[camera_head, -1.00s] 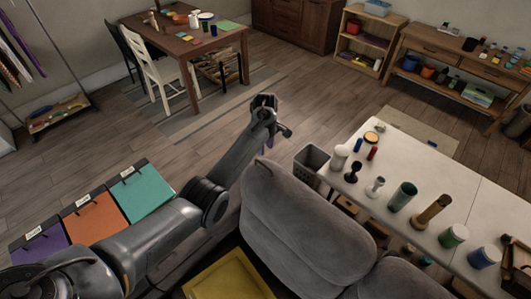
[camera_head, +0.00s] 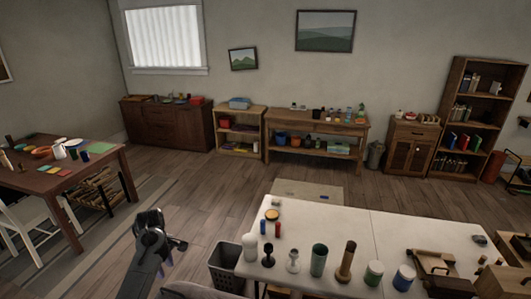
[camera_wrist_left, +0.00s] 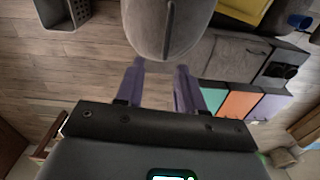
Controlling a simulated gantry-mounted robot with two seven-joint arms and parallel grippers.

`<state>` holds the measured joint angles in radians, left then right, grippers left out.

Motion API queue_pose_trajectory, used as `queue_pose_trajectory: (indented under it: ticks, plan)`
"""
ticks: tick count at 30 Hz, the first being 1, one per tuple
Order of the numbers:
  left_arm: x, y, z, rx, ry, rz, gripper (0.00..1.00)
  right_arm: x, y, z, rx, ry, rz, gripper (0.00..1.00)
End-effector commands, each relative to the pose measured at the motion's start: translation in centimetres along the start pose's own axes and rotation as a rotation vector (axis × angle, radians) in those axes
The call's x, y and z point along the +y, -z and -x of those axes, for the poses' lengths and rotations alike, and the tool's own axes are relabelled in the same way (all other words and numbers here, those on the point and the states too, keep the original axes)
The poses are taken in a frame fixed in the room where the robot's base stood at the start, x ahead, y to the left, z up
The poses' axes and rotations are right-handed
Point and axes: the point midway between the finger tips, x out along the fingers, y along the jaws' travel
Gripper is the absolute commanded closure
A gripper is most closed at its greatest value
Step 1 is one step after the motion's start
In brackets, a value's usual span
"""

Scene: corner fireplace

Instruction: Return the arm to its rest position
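My left gripper (camera_head: 166,264) shows low in the head view, left of centre, at the end of my dark arm. In the left wrist view its two purple fingers (camera_wrist_left: 160,67) stand apart with nothing between them, so it is open and empty. A grey rounded sofa part (camera_wrist_left: 165,28) shows just beyond the fingertips; I see no grip on it. My right gripper is in neither view.
A white table (camera_head: 335,225) with bottles and jars stands right of my arm, with a grey basket (camera_head: 228,262) at its left end. A brown dining table (camera_head: 95,165) is at left. Wood floor (camera_head: 190,200) lies open between.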

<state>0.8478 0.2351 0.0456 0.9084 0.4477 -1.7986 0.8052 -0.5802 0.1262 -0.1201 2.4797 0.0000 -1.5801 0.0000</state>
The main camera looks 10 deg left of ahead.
Motion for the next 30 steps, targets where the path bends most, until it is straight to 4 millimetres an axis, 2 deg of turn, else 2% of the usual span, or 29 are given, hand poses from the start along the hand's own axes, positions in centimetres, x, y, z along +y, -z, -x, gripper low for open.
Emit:
queue_pose_trajectory:
  ticks: [5, 8, 12, 15, 20, 24, 30]
  plan:
    - [-2.5, -2.0, -2.5, 0.063, -0.006, -0.191, 0.62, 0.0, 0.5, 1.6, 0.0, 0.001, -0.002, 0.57]
    - [-4.9, -4.1, -4.0, 0.106, -0.014, -0.359, 0.62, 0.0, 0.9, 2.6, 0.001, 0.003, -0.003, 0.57]
    - [-9.3, -7.8, -5.5, 0.157, -0.031, -0.619, 0.62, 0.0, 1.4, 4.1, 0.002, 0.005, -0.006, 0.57]
    - [-13.0, -10.9, -5.8, 0.183, -0.049, -0.802, 0.62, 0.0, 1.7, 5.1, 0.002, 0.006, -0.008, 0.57]
    - [-19.4, -15.9, -4.7, 0.21, -0.092, -1.086, 0.62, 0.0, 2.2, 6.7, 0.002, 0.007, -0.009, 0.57]
    - [-24.8, -19.9, -2.2, 0.226, -0.141, -1.297, 0.62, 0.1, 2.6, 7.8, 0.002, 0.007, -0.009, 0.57]
    - [-30.3, -23.6, 1.7, 0.244, -0.206, -1.501, 0.62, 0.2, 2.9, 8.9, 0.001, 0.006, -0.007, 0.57]
